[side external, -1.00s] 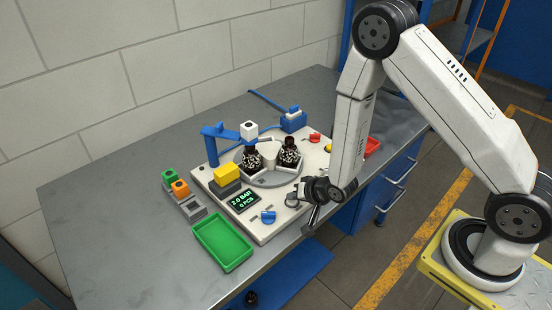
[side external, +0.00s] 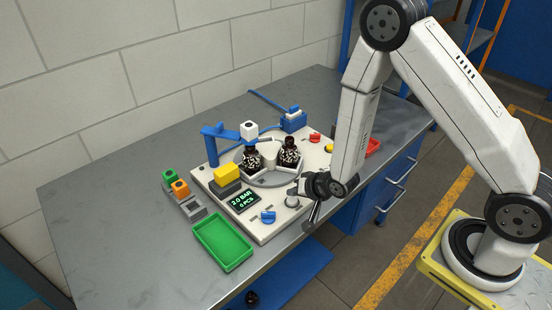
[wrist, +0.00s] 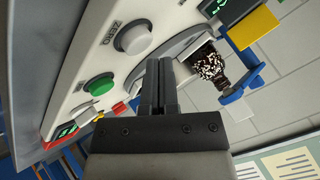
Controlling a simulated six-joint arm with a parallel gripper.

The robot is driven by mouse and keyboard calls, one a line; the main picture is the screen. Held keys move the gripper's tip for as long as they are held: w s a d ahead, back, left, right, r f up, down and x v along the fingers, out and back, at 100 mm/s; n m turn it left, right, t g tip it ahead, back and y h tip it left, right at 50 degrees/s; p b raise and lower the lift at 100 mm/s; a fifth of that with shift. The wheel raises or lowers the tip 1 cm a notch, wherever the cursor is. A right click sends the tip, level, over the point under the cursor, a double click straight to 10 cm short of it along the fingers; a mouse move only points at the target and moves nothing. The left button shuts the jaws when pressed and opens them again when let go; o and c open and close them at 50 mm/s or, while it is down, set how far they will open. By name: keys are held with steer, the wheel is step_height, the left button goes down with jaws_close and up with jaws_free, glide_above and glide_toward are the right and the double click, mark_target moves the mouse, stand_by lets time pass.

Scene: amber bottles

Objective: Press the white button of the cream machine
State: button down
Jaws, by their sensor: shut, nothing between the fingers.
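The cream machine (side external: 270,229) stands on the grey bench, and its panel fills the upper left of the wrist view (wrist: 72,103). Its round white button (side external: 292,200) sits near the front edge, just left of my gripper (side external: 313,214). In the wrist view the white button (wrist: 132,38) is a domed, greyish-white cap in a ring, up and left of the fingertips (wrist: 161,62). My gripper is shut and empty, with the fingers together. It appears apart from the button; the exact gap is hard to judge.
Two dark bottles with speckled labels (side external: 252,159) (side external: 289,152) stand on the machine's turntable. A green button (wrist: 98,85) lies near the white one. A blue knob (side external: 268,217), a yellow block (side external: 227,173) and a green tray (side external: 222,243) are to the left.

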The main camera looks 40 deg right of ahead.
mark_target(294, 202)
steer(key=shift+r, duration=0.1)
stand_by(0.3)
steer(key=shift+r, duration=2.45)
steer(key=s+d+r+n+g+h, duration=0.1)
steer(key=s+d+r+n+g, duration=0.2)
steer(key=s+r+n+g, duration=0.3)
steer(key=s+r+n, duration=0.1)
steer(key=s+r, duration=0.3)
steer(key=s, duration=0.3)
steer(key=shift+n+g, duration=0.3)
steer(key=shift+n, duration=0.1)
